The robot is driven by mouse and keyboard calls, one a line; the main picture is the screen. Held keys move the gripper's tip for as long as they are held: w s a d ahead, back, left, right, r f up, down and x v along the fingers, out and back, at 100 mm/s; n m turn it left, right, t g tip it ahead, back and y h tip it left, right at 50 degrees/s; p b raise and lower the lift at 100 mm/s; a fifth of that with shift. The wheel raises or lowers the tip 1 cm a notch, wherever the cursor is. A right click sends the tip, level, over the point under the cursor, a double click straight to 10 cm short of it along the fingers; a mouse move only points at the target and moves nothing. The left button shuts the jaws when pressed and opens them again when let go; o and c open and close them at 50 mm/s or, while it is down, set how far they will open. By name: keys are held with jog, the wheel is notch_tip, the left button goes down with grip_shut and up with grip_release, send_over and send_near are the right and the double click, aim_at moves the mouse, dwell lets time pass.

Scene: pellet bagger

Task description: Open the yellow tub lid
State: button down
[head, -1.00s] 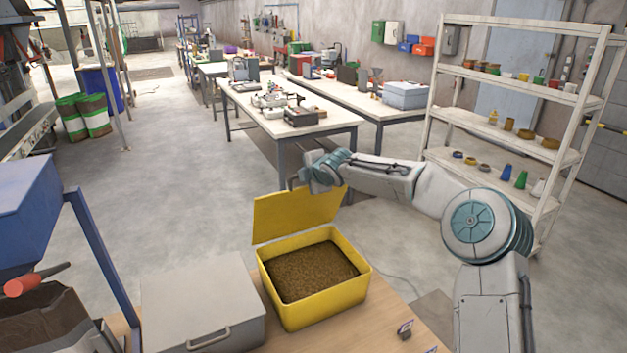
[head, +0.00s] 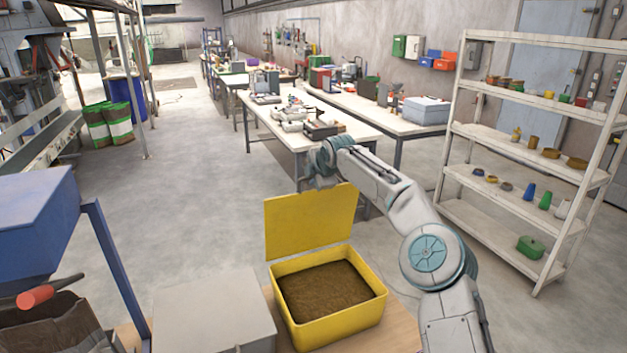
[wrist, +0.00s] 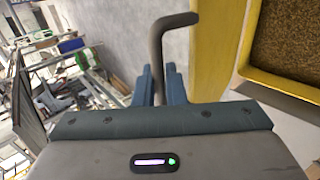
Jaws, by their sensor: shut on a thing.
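The yellow tub (head: 335,325) stands on the wooden bench, filled with brown pellets (head: 325,290). Its yellow lid (head: 308,225) is raised at the tub's far edge, inner face toward the head camera; it also shows in the wrist view (wrist: 212,55). My gripper (head: 318,182) is at the lid's upper edge, partly hidden behind it in the head view. In the wrist view my gripper (wrist: 160,75) is shut on the dark bent handle (wrist: 162,48) beside the lid. The handle's join to the lid is not clear.
A grey lidded box (head: 215,315) stands left of the tub. A blue machine with an upright post (head: 115,255) is further left. A white worktable (head: 290,115) lies beyond the lid, and a white shelf rack (head: 535,150) stands right. Open floor lies at left.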

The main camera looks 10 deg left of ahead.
jog(key=shift+w+a+f, duration=0.1)
jog(key=shift+w+a, duration=0.1)
jog(key=shift+w, duration=0.05)
dwell(0.5)
jog(key=c, duration=1.6)
grip_release()
jog(key=shift+w, duration=0.1)
